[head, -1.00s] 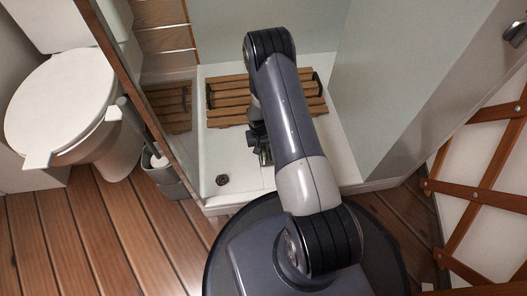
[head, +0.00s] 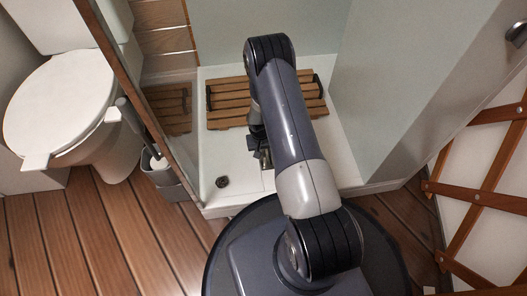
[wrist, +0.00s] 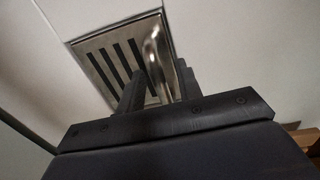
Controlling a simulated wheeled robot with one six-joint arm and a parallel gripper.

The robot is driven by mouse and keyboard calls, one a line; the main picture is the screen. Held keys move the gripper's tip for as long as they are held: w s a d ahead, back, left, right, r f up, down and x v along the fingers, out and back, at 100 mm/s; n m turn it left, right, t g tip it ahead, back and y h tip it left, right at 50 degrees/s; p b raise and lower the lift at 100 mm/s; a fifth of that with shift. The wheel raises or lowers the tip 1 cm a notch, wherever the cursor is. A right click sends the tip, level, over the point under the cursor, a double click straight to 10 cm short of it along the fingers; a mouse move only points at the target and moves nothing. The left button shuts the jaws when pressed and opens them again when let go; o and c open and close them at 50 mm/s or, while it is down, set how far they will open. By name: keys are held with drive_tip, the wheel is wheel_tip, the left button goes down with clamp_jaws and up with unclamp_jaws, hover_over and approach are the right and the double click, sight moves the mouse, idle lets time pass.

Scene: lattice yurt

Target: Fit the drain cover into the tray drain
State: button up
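The drain cover is a square metal plate with several dark slots and a raised bar handle. In the wrist view the drain cover (wrist: 92,48) lies ahead of my gripper, over white tray surface. My gripper (wrist: 158,82) has its two fingers apart, with the handle between them, nearer the right finger; I see a gap on the left. The head view shows my gripper (head: 262,155) low over the tray, with a small piece of the cover's metal (head: 266,162) by it. The dark round tray drain (head: 222,181) is open, to the left of my gripper.
The white shower tray (head: 235,150) has a wooden slatted mat (head: 226,103) at its back. A glass panel with a brown edge (head: 128,80) stands at its left, a pale wall (head: 385,100) at its right. A toilet (head: 62,100) and brush holder (head: 165,178) stand beyond the panel.

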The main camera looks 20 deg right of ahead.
wheel_tip(320, 180, up, 12)
drive_tip(key=p, duration=0.5)
drive_tip(key=shift+a, duration=0.45)
drive_tip(key=shift+w+f, duration=0.1)
drive_tip(key=f+b, duration=0.1)
drive_tip(key=f, duration=0.3)
drive_tip(key=f+b, duration=0.2)
drive_tip(key=f, duration=0.2)
drive_tip(key=d+f+b, duration=0.1)
drive_tip(key=f+b, duration=0.1)
drive_tip(key=f, duration=0.2)
drive_tip(key=shift+r+p, duration=0.9)
drive_tip(key=shift+r, duration=1.1)
drive_tip(key=shift+f, duration=0.15)
